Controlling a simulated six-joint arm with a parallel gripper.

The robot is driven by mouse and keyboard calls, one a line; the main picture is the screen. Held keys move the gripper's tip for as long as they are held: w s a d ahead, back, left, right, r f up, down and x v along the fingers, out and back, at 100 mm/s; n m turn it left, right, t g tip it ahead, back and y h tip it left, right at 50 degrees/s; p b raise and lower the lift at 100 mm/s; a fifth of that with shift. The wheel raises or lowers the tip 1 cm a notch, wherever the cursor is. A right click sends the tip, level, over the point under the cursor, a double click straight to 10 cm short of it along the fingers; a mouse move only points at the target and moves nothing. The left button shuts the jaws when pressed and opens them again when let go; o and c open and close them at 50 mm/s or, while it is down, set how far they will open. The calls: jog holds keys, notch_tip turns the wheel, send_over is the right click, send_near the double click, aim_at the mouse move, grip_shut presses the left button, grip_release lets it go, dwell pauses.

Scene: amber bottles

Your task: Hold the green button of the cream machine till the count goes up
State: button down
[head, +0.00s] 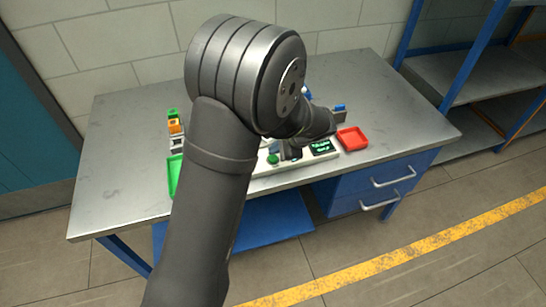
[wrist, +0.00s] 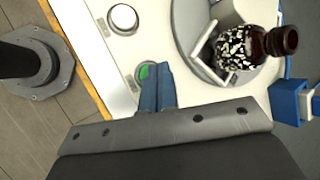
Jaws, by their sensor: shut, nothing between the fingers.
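The cream machine (head: 283,168) stands on the bench, largely hidden behind my arm in the head view. Its green button (wrist: 145,72) shows beside my fingertips in the wrist view, partly covered by them; a green round spot (head: 272,159) shows left of my gripper in the head view. My gripper (wrist: 156,72) has its blue fingers shut together with nothing between them, over the button's edge. I cannot tell whether they press it. The display (head: 321,147) has green text too small to read. An amber bottle (wrist: 262,44) with a speckled label lies at the machine's round part.
A white round knob (wrist: 123,19) is on the same panel. A red tray (head: 352,138) is right of the machine and a green tray (head: 174,176) left. Coloured blocks (head: 174,126) stand at left; blue pieces (wrist: 290,102) lie near the bottle. The bench's left part is clear.

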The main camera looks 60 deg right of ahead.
aim_at(275, 158)
dwell(0.7)
jog(key=shift+f, duration=0.45)
jog(key=shift+f, duration=0.45)
dwell(1.6)
dwell(1.4)
jog(key=shift+r, duration=0.9)
jog(key=shift+r, duration=0.15)
jog(key=shift+r, duration=2.35)
jog(key=shift+r, duration=1.9)
